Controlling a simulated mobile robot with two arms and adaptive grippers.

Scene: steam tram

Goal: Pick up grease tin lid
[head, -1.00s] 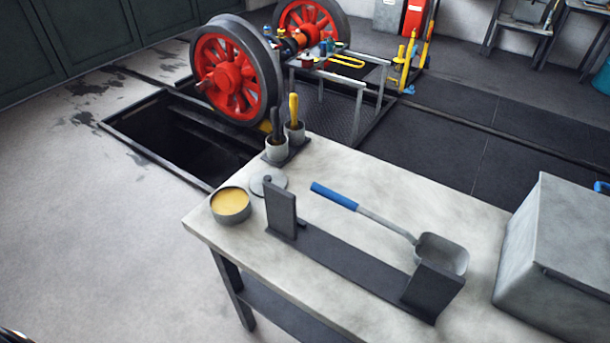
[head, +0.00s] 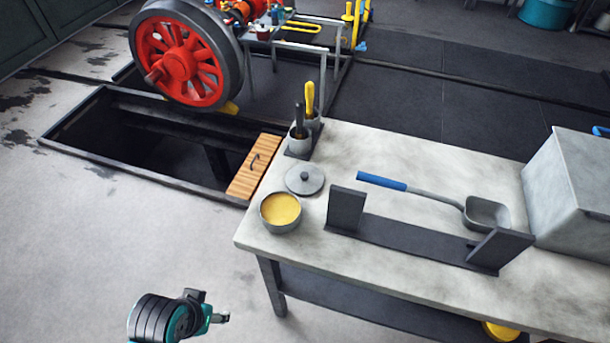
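The grease tin lid (head: 305,179) is a flat grey disc with a small dark knob. It lies knob up on the left end of the pale workbench (head: 285,236), just behind the open grease tin (head: 281,211), which holds yellow grease. My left gripper (head: 216,316) shows small and partly at the bottom left, over the floor in front of the bench and well apart from the lid. Its fingers are too unclear to tell open from shut. My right gripper is not in view.
Two cups (head: 299,138) with dark and yellow handles stand behind the lid. A dark rack (head: 400,243) with a blue-handled scoop (head: 433,194) lies right of the tin. A grey box (head: 572,190) fills the bench's right end. An open pit (head: 140,143) lies behind left.

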